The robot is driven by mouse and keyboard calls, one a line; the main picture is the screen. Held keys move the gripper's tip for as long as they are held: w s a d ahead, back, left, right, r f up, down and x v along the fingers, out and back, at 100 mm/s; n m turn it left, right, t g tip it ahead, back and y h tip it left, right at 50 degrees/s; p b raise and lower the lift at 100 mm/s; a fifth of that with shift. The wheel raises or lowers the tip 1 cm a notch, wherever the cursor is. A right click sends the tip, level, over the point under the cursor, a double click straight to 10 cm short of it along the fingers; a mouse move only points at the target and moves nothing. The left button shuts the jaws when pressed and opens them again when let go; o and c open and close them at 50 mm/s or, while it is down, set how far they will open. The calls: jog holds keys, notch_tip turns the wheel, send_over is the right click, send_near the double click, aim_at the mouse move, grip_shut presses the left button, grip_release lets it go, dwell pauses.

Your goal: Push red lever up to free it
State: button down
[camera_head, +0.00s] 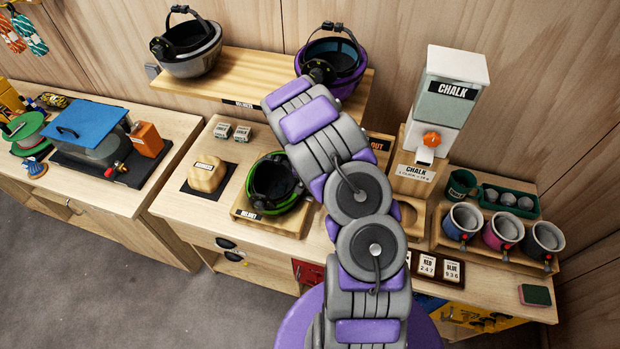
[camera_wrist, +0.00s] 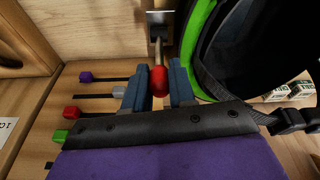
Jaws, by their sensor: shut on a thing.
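The red lever (camera_wrist: 159,81) has a rounded red knob on a metal stem, seen in the wrist view. Its stem runs up to a metal plate (camera_wrist: 161,17) on the wood. My gripper (camera_wrist: 159,87) has its two blue-grey fingers on either side of the red knob and is shut on it. In the head view my arm reaches over the workbench, and I cannot make out my fingers or this lever there; my arm links cover that area.
A green-rimmed helmet (camera_wrist: 203,25) is close to the right of my fingers; it also shows on the bench (camera_head: 276,184). Several coloured knobs in slots, including a purple one (camera_wrist: 86,76), lie to the left. A chalk dispenser (camera_head: 447,100) and cups (camera_head: 503,230) stand right of my arm.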

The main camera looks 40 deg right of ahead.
jog(key=c, duration=1.4)
grip_release()
jog(key=o, duration=0.3)
jog(key=shift+w+d+f, duration=0.1)
jog(key=shift+w, duration=0.15)
jog(key=shift+o, duration=0.8)
jog(key=shift+d, duration=0.1)
jog(key=shift+s, duration=0.1)
jog(key=b+v, duration=0.3)
jog(key=v, duration=1.4)
jog(key=shift+s, duration=0.1)
